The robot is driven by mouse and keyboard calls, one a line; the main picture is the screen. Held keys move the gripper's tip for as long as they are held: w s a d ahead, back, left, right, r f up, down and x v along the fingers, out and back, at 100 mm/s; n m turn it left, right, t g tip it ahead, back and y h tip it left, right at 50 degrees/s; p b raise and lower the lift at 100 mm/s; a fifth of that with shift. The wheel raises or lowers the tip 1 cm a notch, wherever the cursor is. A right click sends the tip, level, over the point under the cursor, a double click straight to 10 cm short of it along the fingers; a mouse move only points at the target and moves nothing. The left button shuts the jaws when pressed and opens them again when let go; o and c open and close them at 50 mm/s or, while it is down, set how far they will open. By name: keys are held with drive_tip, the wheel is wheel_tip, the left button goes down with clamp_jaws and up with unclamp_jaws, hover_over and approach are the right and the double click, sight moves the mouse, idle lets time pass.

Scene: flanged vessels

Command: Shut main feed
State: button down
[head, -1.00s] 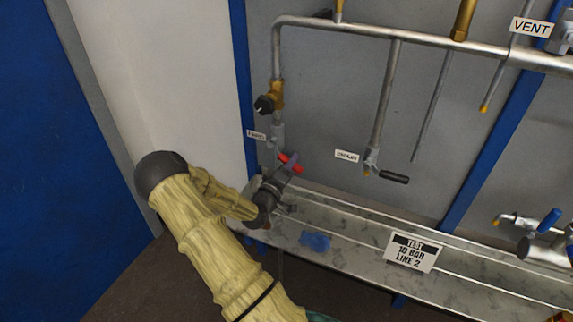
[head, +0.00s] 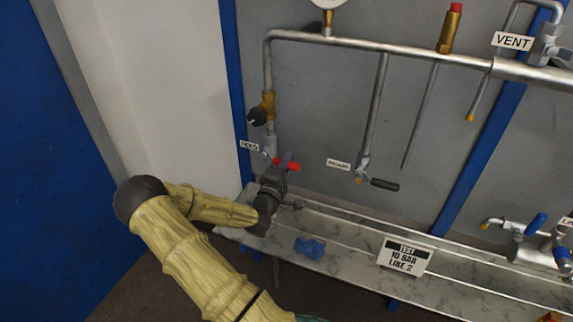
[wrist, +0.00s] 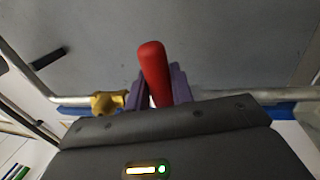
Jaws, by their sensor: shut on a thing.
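The feed valve has a red lever handle (head: 291,167) below the small label that seems to read FEED (head: 249,146), on the left vertical pipe. My gripper (head: 283,162) is at this handle, its purple fingers on either side of it. In the wrist view the red handle (wrist: 154,72) stands up between the fingers of my gripper (wrist: 160,88), which is shut on it. In the head view the handle looks roughly level, its red ends showing on both sides of the fingers. The valve body is partly hidden behind my gripper.
A black-handled valve (head: 384,184) hangs to the right, by a blurred label (head: 338,164). A blue object (head: 310,248) and a TEST 10 BAR LINE 2 sign (head: 405,256) are on the marbled shelf (head: 350,240). A brass fitting with a black knob (head: 262,110) is above the feed valve.

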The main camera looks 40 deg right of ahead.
drive_tip(key=shift+w+r, duration=0.1)
drive_tip(key=c, duration=1.3)
unclamp_jaws()
drive_tip(key=shift+o, duration=0.2)
drive_tip(key=b+v, duration=0.3)
drive_tip(key=v, duration=1.4)
drive_tip(key=shift+a, duration=0.2)
drive_tip(key=shift+f, duration=0.2)
